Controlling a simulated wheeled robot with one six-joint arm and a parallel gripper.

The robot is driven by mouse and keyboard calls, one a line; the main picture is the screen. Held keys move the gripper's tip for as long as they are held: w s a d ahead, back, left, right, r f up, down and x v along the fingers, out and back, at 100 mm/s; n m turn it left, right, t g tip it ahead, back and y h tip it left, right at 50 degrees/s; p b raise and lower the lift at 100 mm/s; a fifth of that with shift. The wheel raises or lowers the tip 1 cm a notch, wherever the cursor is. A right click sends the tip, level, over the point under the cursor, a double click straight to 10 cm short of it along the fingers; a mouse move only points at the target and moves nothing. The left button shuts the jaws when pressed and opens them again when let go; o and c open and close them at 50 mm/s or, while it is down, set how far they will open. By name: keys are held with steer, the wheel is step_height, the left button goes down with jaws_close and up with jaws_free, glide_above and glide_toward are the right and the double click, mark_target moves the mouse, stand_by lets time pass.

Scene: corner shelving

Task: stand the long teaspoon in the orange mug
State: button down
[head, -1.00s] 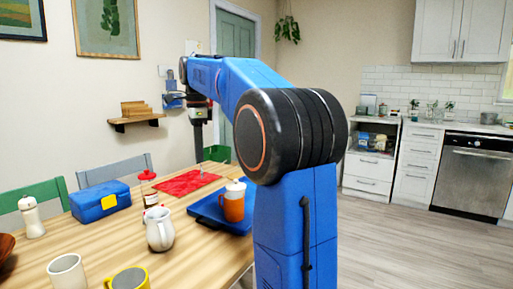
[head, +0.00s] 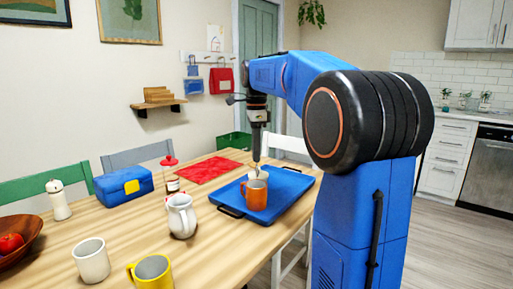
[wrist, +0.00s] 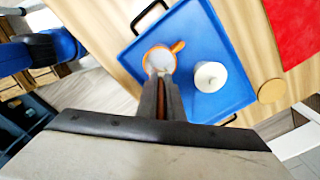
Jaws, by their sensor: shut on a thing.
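The orange mug (head: 255,198) stands upright on the blue tray (head: 287,185). In the wrist view the mug (wrist: 178,47) shows its pale inside and orange handle. My gripper (head: 257,159) is above the mug, pointing down, and shut on the long teaspoon (head: 257,169). The spoon hangs steeply from the fingers towards the mug's mouth. In the wrist view my fingertips (wrist: 161,76) overlap the near part of the mug's opening and hide most of the spoon. I cannot tell whether its lower end is inside the rim.
A white cylinder (wrist: 209,77) stands on the tray close to the mug. A white jug (head: 181,216), red-topped bottle (head: 171,180), blue box (head: 123,186), white cup (head: 91,261) and yellow mug (head: 152,273) stand left on the table. A red cloth (head: 209,170) lies behind.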

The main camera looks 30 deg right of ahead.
mark_target(256, 165)
steer(key=shift+f, duration=3.7)
steer(key=c, duration=1.8)
jaws_free()
step_height(256, 165, up, 17)
steer(key=shift+r, duration=0.15)
